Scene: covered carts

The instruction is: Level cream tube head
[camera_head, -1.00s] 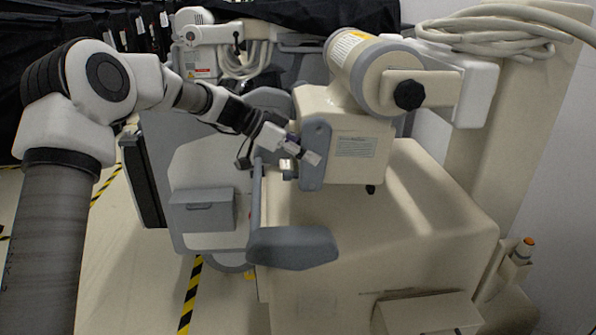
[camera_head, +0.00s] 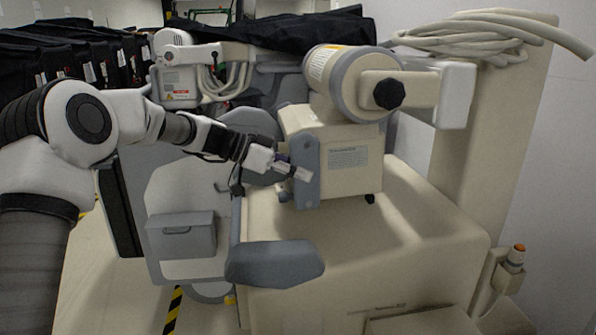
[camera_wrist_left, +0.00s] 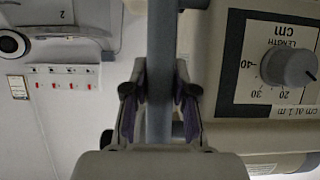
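The cream tube head (camera_head: 351,178) is the boxy housing with a label, under a cream and grey cylinder (camera_head: 342,78), at the centre of the head view. A grey side plate (camera_head: 307,178) is on its left face. My left gripper (camera_head: 300,174) reaches in from the left at this plate. In the left wrist view, my left gripper (camera_wrist_left: 160,110) has its purple-padded fingers on both sides of a grey bar (camera_wrist_left: 162,60) and looks shut on it. A cream panel with a grey length knob (camera_wrist_left: 288,68) is beside the bar. My right gripper is not in view.
The cream cart body (camera_head: 400,240) fills the lower right, with a grey armrest-like pad (camera_head: 275,263) in front. A black knob (camera_head: 389,93) sits on the cylinder's bracket. A coiled cable (camera_head: 470,38) hangs on the column. Another grey machine (camera_head: 180,235) stands behind at left.

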